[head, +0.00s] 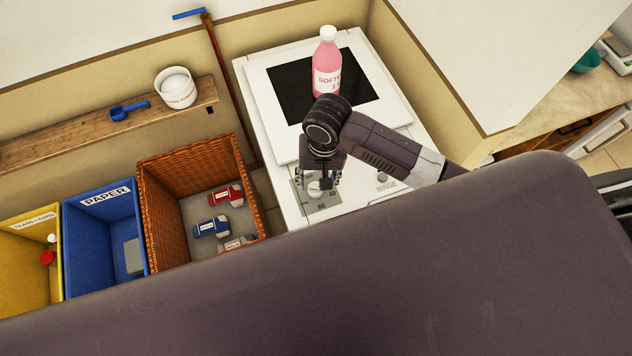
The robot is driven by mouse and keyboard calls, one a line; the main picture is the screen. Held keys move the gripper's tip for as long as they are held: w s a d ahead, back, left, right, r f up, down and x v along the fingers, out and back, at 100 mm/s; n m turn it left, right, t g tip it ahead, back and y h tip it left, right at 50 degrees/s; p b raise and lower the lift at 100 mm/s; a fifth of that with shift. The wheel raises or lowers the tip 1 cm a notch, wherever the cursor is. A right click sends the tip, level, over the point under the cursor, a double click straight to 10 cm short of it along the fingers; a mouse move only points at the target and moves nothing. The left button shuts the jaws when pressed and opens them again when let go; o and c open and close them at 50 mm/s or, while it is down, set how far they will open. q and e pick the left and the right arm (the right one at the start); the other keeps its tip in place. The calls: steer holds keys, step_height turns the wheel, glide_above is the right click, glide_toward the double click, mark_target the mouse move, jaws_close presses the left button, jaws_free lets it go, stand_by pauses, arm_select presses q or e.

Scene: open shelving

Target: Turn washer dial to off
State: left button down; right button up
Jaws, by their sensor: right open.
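The white washer (281,150) stands at the centre with a dark panel (292,95) on its top. Its dial (314,188) is a pale knob on a grey plate near the front left, with the marks 40 and 60 readable. My left gripper is not in view.
A pink softener bottle (327,68) stands on the washer top. A RINSE knob (382,177) is right of the dial. At left are a wicker basket (157,207), a blue paper bin (82,240) and a yellow bin (22,270). My own dark body fills the foreground.

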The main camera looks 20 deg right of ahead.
mark_target(315, 188)
steer(key=shift+a+f, duration=0.1)
steer(key=shift+f, duration=1.35)
steer(key=shift+w, duration=0.1)
steer(key=c, duration=1.2)
